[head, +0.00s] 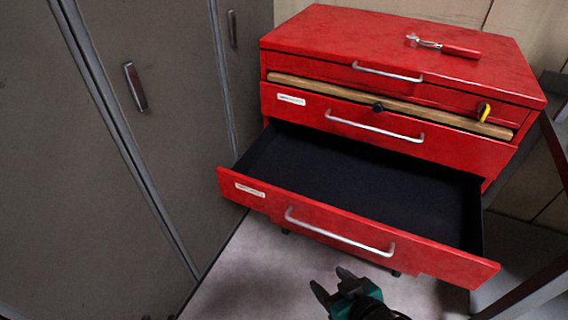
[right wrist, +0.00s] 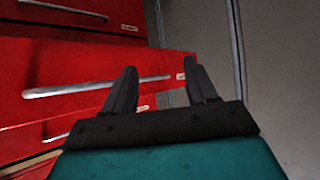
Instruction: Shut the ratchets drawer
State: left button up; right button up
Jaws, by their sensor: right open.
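A red tool cabinet (head: 400,45) stands against the back wall. Its bottom drawer (head: 350,235) is pulled far out, with a bare dark inside and a silver handle (head: 338,236). A small label (head: 250,191) is on its front, too small to read. The drawer above (head: 385,128) is slightly out, with a wooden strip and a black knob showing behind its front. My right gripper (head: 331,281) is open and empty, in front of and below the bottom drawer's handle. In the right wrist view, its fingers (right wrist: 160,88) point at a red drawer front with a handle (right wrist: 100,87). My left gripper is not in view.
A yellow-and-black item (head: 484,112) is at the right of the upper drawer. Grey lockers (head: 120,150) stand close on the left. Bare floor (head: 250,275) shows in front of the cabinet.

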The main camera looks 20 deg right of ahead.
aim_at(424, 215)
jog(key=j+z, duration=0.1)
jog(key=z, duration=0.3)
jog(key=k+z, duration=0.1)
jog(key=z, duration=0.35)
jog(key=k+j+z, duration=0.1)
jog(key=z, duration=0.3)
